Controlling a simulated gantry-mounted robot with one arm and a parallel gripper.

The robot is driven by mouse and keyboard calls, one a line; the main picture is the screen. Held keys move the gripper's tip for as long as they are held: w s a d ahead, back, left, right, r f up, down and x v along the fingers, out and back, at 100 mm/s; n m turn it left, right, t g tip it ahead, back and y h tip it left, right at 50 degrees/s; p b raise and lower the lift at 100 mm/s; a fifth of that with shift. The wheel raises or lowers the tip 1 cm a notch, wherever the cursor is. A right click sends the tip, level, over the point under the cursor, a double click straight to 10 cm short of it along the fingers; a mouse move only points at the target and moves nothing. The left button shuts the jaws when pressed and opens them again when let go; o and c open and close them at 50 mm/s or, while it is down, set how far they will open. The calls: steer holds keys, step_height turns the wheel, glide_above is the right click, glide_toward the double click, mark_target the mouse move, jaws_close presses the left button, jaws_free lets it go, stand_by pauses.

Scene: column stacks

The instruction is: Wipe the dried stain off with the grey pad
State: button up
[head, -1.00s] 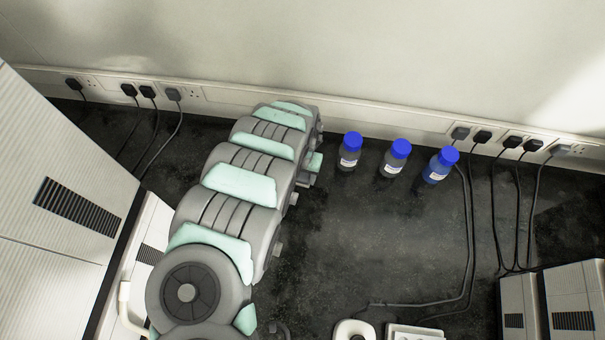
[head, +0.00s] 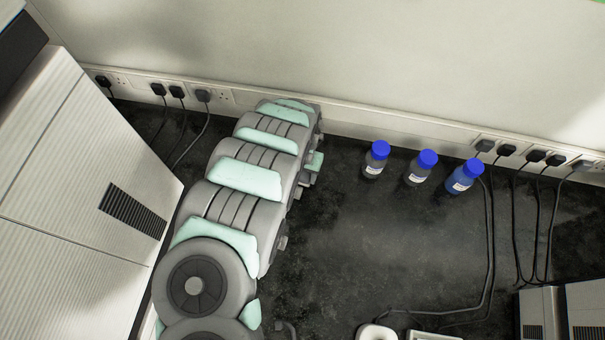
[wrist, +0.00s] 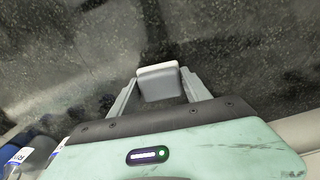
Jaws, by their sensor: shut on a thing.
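The grey pad (wrist: 160,83) is a small pale block with rounded edges in the wrist view. My gripper (wrist: 163,90) is shut on it, with one finger at each side. The pad is over the dark speckled bench top (wrist: 235,45); I cannot tell whether it touches the surface. In the head view my arm hides the pad and the fingertips. I cannot make out the dried stain for certain; the bench shows pale, hazy patches that may be reflections.
Three blue-capped bottles (head: 375,160) (head: 421,167) (head: 464,177) stand right of my arm near the wall. Black cables (head: 490,250) run over the bench at right. A large white machine (head: 80,190) stands at left, grey boxes (head: 590,305) at lower right. The middle bench is clear.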

steer(key=shift+w+d+r+p, duration=0.15)
steer(key=shift+r+p, duration=0.25)
steer(key=shift+r, duration=0.4)
step_height(320, 180, up, 5)
steer(key=p, duration=0.4)
steer(key=shift+f+p, duration=0.15)
steer(key=shift+p, duration=0.2)
steer(key=shift+f, duration=0.1)
